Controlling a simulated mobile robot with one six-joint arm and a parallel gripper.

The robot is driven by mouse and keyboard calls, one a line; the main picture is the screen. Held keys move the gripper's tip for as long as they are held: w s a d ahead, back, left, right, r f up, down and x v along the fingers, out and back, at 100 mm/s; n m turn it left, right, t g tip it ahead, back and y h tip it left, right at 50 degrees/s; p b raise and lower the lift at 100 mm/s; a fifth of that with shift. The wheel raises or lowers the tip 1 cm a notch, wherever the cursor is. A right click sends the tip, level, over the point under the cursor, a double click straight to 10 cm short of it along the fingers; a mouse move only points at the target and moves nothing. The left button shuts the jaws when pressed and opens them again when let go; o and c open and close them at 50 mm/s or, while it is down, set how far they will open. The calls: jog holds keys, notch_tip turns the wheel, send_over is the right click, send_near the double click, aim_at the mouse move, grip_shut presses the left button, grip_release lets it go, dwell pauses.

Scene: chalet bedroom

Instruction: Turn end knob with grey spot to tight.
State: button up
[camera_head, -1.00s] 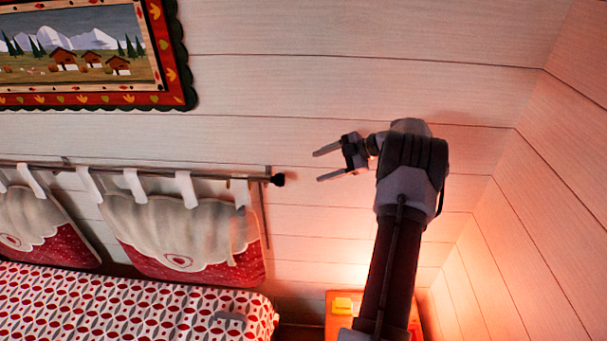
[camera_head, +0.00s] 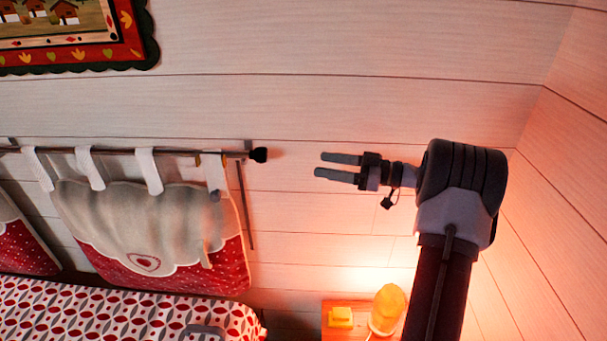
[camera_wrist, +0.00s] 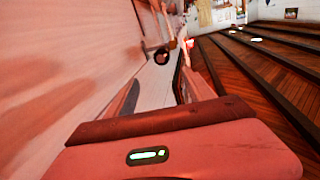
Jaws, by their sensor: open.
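The dark end knob (camera_head: 259,155) sits on the right end of a horizontal rod along the wall in the head view. In the wrist view the knob (camera_wrist: 162,57) shows as a dark round thing ahead, above the gap between my fingers. I cannot make out a grey spot on it. My gripper (camera_head: 318,166) is open and empty, to the right of the knob and apart from it, with its fingers pointing left toward it. In the wrist view my gripper (camera_wrist: 157,90) has its fingers spread to either side.
Cushions (camera_head: 140,235) hang from the rod (camera_head: 110,151) by white straps above a patterned bed (camera_head: 110,315). A lit lamp (camera_head: 388,308) and a yellow box (camera_head: 341,317) stand low at the right. The wall between knob and gripper is clear.

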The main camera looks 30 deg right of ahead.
aim_at(262, 155)
jog(key=b+x, duration=0.1)
jog(key=x, duration=1.7)
jog(key=shift+s+a, duration=0.15)
jog(key=shift+s, duration=0.05)
jog(key=shift+r, duration=0.1)
grip_shut()
jog(key=r+m+p, duration=0.1)
jog(key=p, duration=0.2)
jog(key=shift+p, duration=0.35)
jog(key=m+p, duration=0.1)
jog(key=p, duration=0.1)
jog(key=shift+r+g+p, duration=0.1)
jog(key=shift+g+p, duration=0.2)
jog(key=m+p, duration=0.1)
jog(key=p, duration=0.2)
jog(key=shift+m, duration=0.3)
jog(key=shift+f+m+h+p, duration=0.3)
jog(key=shift+f+m+p, duration=0.1)
jog(key=shift+f, duration=0.25)
